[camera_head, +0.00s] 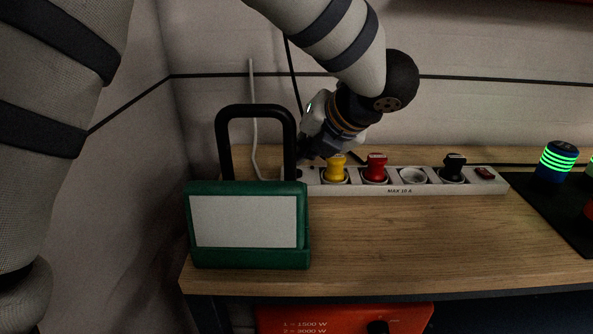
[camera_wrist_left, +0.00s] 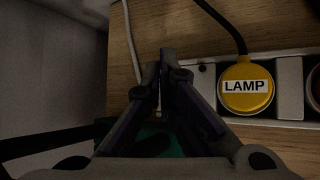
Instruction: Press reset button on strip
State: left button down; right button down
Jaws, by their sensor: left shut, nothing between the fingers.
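A white power strip (camera_head: 400,189) lies along the back of the wooden table, marked "MAX 10 A". It holds a yellow plug (camera_head: 336,168), a red plug (camera_head: 376,167) and a black plug (camera_head: 453,167), with one empty socket (camera_head: 413,176) between. A red switch (camera_head: 484,173) is at its right end. My left gripper (camera_head: 309,156) is shut and empty near the strip's left end. In the left wrist view its fingers (camera_wrist_left: 165,60) lie left of the yellow plug, labelled "LAMP" (camera_wrist_left: 246,87), partly covering the strip's end. My right gripper is out of view.
A green case (camera_head: 247,259) with a pale panel and black handle (camera_head: 254,110) stands in front of the strip's left end, close to my gripper. A dark mat (camera_head: 550,207) with a green-lit cylinder (camera_head: 558,160) is at right. The front middle of the table is clear.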

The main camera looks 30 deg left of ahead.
aim_at(301, 171)
pick_arm(q)
jog(key=shift+r, duration=2.5)
jog(key=shift+f, duration=0.1)
